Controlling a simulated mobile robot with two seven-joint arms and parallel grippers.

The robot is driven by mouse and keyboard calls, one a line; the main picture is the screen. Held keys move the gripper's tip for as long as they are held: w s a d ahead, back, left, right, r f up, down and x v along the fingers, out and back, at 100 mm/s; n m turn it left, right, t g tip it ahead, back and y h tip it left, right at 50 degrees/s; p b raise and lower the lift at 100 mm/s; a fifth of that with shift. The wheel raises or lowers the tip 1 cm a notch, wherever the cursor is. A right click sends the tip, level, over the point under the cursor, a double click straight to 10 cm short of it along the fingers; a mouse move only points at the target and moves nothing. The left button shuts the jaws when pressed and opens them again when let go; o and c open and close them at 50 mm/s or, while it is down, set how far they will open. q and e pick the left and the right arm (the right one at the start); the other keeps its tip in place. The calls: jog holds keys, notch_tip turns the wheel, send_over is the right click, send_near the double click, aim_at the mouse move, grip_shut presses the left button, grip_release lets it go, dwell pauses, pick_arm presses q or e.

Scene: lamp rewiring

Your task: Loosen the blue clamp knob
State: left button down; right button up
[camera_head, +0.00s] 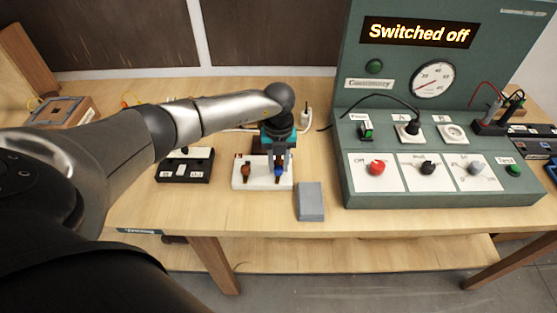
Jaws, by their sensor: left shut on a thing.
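The blue clamp knob (279,171) sits on the right side of a small white block (262,183) on the table. An orange-brown knob (246,171) sits on the same block to its left. My left gripper (279,164) points down over the block and is shut on the blue knob. Its fingers partly hide the knob and the back of the block. My right gripper is not in view.
A grey block (310,201) lies just right of the white block. A black switch box (184,166) stands to the left. The green test console (430,190) fills the right, its display reading "Switched off". A wooden box (66,111) stands at the back left.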

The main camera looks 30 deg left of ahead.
aim_at(279, 168)
pick_arm(q)
jog(key=shift+n+p, duration=0.3)
jog(key=shift+n, duration=0.5)
jog(key=c, duration=0.6)
grip_release()
notch_tip(279, 168, up, 15)
jog(key=shift+r, duration=0.15)
dwell(0.3)
